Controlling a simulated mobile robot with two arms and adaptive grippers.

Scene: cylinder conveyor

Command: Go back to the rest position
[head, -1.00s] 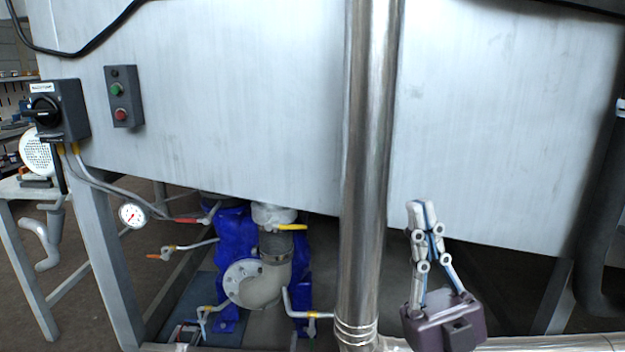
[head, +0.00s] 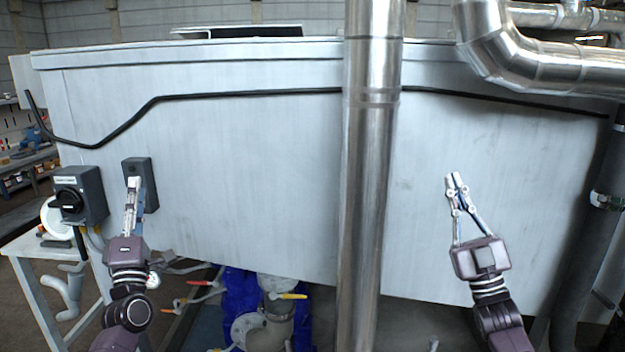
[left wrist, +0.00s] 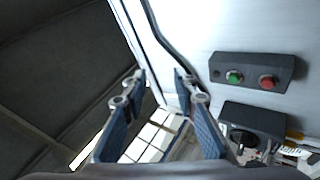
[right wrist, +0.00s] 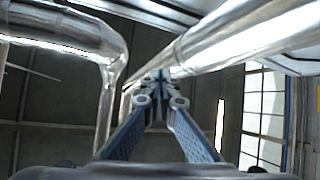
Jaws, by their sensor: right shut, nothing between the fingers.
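My left gripper (head: 133,180) is raised at the left in the head view, pointing up. It overlaps the dark push-button box (head: 148,170) on the tank's front and hides its buttons. In the left wrist view its fingers (left wrist: 160,75) are apart with nothing between them. My right gripper (head: 454,180) is raised in front of the tank's right half, pointing up. In the right wrist view its fingertips (right wrist: 157,78) meet, with nothing held.
A large grey metal tank (head: 240,170) fills the middle. A vertical steel pipe (head: 365,200) stands between my arms, and a bent pipe (head: 490,45) runs at upper right. A rotary switch box (head: 82,195) is at left. Below are a blue pump (head: 235,285) and valves.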

